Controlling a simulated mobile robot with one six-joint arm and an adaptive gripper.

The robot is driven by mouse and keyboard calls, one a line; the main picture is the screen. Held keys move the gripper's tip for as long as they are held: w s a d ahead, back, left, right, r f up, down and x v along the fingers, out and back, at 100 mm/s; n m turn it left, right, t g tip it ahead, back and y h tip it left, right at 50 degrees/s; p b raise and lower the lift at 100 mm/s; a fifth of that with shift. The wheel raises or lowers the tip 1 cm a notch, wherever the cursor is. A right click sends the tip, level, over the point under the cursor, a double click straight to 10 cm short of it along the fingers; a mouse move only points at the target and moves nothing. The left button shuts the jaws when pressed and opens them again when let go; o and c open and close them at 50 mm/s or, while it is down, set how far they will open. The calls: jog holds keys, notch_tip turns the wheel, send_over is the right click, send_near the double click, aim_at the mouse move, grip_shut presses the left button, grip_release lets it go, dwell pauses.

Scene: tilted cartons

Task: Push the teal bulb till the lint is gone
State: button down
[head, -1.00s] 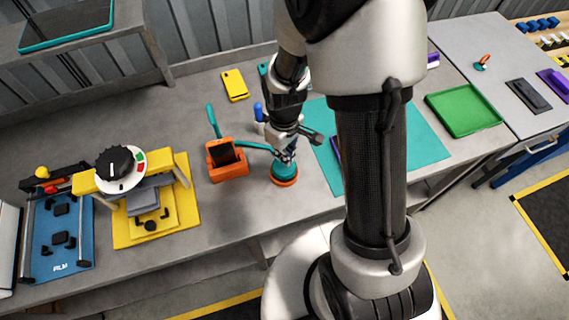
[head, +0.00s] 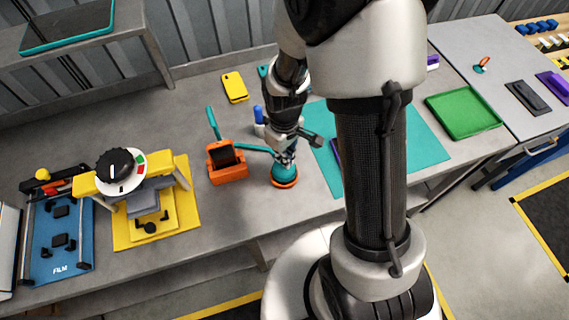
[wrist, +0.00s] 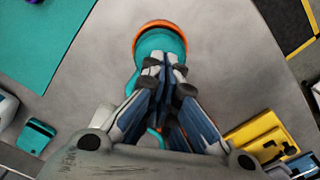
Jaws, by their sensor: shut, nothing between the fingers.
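The teal bulb (head: 284,172) sits on a round orange base on the grey bench. It also shows in the wrist view (wrist: 158,41), at the top centre. My gripper (head: 287,159) points down over the bulb with its fingers shut and nothing between them. In the wrist view its fingertips (wrist: 165,62) overlap the bulb's near side and seem to touch it. A teal arm (head: 257,149) runs from beside the bulb towards an orange holder (head: 229,175) with a dark slab (head: 227,158) in it. I cannot make out any lint at this size.
A yellow fixture with a dial (head: 120,170) and a blue film frame (head: 60,240) stand to the left. A teal mat (head: 425,145) lies right of the bulb, with a green tray (head: 463,110) beyond. A yellow phone-like slab (head: 235,86) lies behind.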

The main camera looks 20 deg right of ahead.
jog(key=shift+f, duration=0.15)
jog(key=shift+f+b, duration=1.35)
jog(key=shift+f, duration=0.15)
jog(key=shift+r+p, duration=1.3)
jog(key=shift+r, duration=0.4)
jog(key=shift+f, duration=0.15)
jog(key=shift+f+b, duration=1.4)
jog(key=shift+f, duration=0.25)
jog(key=shift+r, duration=0.1)
jog(key=shift+r+p, duration=1.4)
jog(key=shift+r, duration=0.3)
